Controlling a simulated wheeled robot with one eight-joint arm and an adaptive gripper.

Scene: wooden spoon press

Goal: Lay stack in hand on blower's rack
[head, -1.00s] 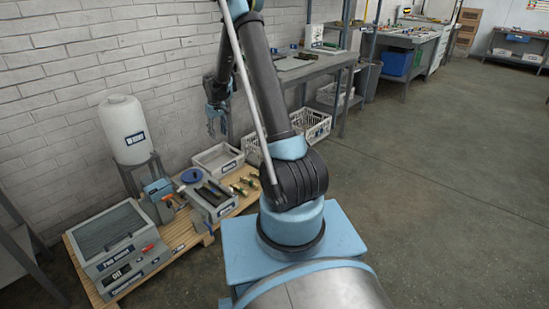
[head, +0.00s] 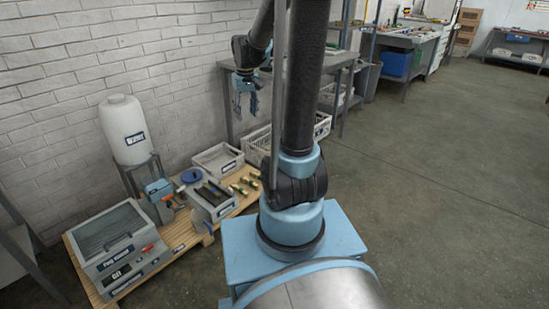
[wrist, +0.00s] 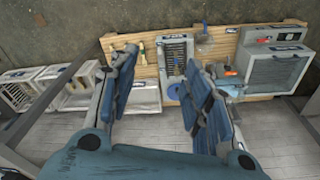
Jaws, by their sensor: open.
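A grey workbench (head: 310,72) stands behind. The floor at right is clear.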

